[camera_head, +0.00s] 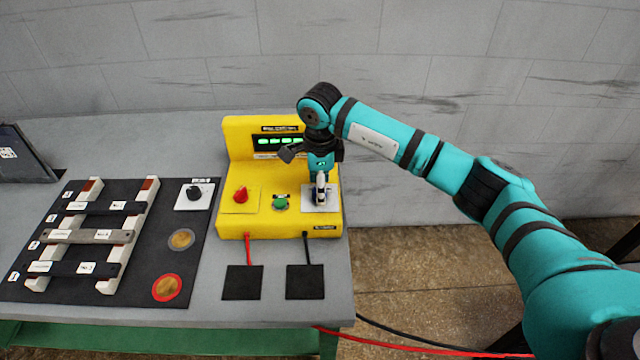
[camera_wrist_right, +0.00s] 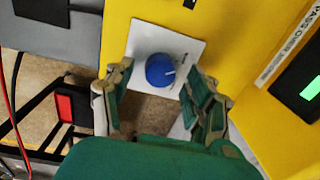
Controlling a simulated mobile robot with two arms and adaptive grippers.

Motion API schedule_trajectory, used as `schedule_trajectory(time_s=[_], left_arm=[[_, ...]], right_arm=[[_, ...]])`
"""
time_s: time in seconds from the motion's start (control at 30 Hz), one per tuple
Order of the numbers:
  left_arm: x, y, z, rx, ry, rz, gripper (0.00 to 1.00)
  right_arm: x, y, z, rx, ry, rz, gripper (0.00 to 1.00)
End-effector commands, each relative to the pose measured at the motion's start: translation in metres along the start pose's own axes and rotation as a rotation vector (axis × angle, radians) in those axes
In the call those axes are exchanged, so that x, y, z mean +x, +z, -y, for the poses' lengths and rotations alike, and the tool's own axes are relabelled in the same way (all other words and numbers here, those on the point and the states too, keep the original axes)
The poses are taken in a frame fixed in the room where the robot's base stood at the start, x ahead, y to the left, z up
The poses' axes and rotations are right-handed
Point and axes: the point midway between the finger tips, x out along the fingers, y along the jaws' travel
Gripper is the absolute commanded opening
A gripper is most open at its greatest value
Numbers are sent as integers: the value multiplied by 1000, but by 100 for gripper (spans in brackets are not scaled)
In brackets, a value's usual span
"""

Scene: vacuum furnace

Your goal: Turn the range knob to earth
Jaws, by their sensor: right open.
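The yellow instrument (camera_head: 290,226) stands on the grey bench. On its sloped front are a red knob (camera_head: 241,196) at left, a green button (camera_head: 280,202) in the middle and a white plate (camera_head: 332,203) at right. In the right wrist view a round blue knob (camera_wrist_right: 160,70) with a white pointer line sits on that plate. My right gripper (camera_head: 321,203) is open over the plate. In the wrist view its fingers (camera_wrist_right: 157,80) stand on either side of the blue knob, apart from it. The knob's position labels cannot be read, and I cannot tell which knob is the range knob.
A black mat (camera_head: 140,285) at left carries a rack with labelled bars (camera_head: 92,236), a black knob on a white plate (camera_head: 195,194) and two round discs. Red and black leads run from the instrument to two black pads (camera_head: 305,282). The instrument's display (camera_head: 280,141) is lit green.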

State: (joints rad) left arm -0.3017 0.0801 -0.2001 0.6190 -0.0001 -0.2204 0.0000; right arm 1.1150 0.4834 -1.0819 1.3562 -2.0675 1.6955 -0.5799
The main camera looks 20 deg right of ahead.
Motion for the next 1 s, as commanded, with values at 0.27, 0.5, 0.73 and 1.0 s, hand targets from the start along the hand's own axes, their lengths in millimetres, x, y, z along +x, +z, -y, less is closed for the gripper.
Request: schedule_trajectory(time_s=[0.27,0.5,0.73,1.0], left_arm=[[-2,-2,0,0,0,-2,34],[-2,-2,0,0,0,-3,34],[-2,-3,0,0,0,-4,34],[-1,-3,0,0,0,-4,34]], right_arm=[[9,0,0,0,-1,0,56],[8,0,0,0,-1,0,42],[8,0,0,0,-1,0,12],[8,0,0,9,-2,0,1]])
